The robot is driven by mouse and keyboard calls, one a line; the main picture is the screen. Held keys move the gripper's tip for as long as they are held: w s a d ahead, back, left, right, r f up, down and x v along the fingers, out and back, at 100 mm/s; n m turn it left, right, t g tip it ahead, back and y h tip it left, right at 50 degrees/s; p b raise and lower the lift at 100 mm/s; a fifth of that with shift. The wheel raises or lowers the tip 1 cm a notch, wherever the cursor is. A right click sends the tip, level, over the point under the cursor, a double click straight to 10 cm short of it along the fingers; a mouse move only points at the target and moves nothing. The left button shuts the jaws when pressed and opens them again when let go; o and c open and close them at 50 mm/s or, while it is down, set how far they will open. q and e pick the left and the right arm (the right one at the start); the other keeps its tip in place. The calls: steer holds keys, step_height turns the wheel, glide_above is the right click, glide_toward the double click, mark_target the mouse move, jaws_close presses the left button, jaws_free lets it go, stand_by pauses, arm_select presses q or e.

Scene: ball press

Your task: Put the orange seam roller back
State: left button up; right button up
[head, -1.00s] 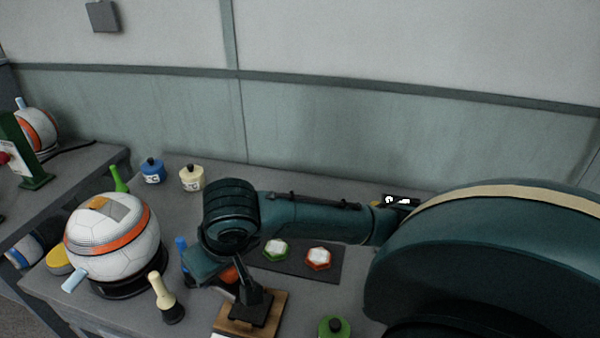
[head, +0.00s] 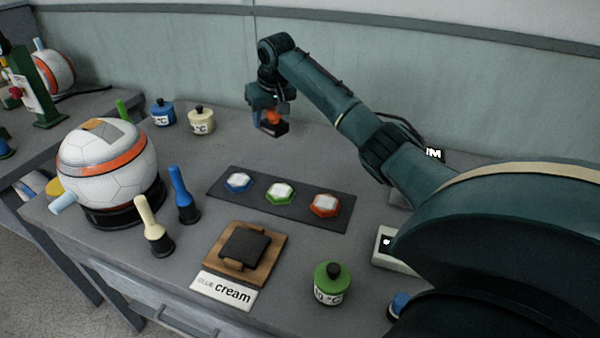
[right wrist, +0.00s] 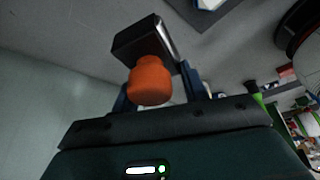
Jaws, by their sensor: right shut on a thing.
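My right gripper (head: 266,112) is shut on the orange seam roller (head: 272,119), beyond the dark mat towards the back wall. The roller has a rounded orange handle and a dark block-shaped end. In the right wrist view the orange handle (right wrist: 150,82) sits between my two fingers, with the dark block beyond it. It appears to be off the table, but its exact height cannot be told. My left gripper is not in view.
A blue-handled tool (head: 181,190) and a cream-handled tool (head: 151,220) stand beside the panelled ball (head: 108,165). A dark mat (head: 222,188) carries several coloured hexagons. A wooden board (head: 268,262), cream label (head: 224,290) and green pot (head: 332,287) are nearer.

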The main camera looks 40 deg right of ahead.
steer(key=d+f+b, duration=0.1)
steer(key=d+f, duration=0.1)
steer(key=d+f+b, duration=0.1)
steer(key=d+f, duration=0.2)
steer(key=d+f+b, duration=0.1)
steer(key=d+f, duration=0.2)
steer(key=shift+w, duration=0.25)
steer(key=shift+f, duration=2.75)
steer(key=shift+f+b, duration=0.15)
steer(key=shift+b, duration=0.15)
steer(key=o, duration=1)
steer(key=shift+o, duration=0.2)
